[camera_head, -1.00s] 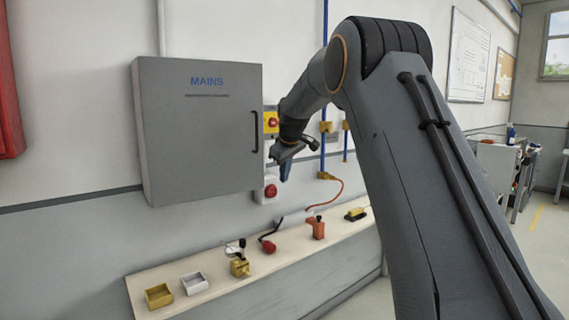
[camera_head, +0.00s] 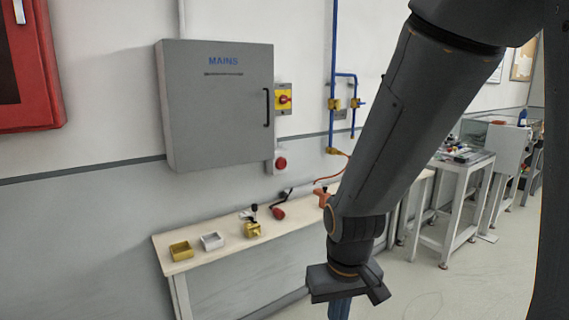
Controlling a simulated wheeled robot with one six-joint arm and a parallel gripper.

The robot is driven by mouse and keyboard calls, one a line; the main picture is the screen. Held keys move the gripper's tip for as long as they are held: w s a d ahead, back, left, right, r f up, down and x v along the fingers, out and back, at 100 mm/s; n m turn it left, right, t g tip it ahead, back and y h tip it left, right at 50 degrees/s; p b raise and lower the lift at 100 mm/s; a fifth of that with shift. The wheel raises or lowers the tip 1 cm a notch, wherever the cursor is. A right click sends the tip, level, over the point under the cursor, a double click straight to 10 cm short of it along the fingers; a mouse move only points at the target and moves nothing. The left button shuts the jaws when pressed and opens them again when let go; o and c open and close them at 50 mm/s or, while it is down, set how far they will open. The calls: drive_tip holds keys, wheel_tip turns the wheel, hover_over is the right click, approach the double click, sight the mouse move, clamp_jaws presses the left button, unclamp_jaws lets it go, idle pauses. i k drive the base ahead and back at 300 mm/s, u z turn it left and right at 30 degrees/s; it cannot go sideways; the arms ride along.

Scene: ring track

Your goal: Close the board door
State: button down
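The board is a grey wall box marked "MAINS" (camera_head: 215,115). Its door looks shut, flush with the box front, with a dark vertical handle (camera_head: 267,108) near its right edge. My gripper (camera_head: 342,300) hangs low at the bottom middle, in front of the bench and well apart from the door. It points down. Its fingertips run toward the bottom edge of the picture, and I cannot tell whether they are open or shut. Nothing is seen held in it.
A narrow bench (camera_head: 215,259) below the box carries a yellow tray (camera_head: 181,250), a white tray (camera_head: 212,241) and several tools. A yellow-and-red switch (camera_head: 284,98) is beside the box. A red cabinet (camera_head: 28,70) hangs at left. A white workstation (camera_head: 462,180) stands at right.

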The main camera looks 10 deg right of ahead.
sight(219, 94)
drive_tip(key=z, duration=0.4)
drive_tip(key=i, duration=1.05)
drive_tip(key=u, duration=0.6)
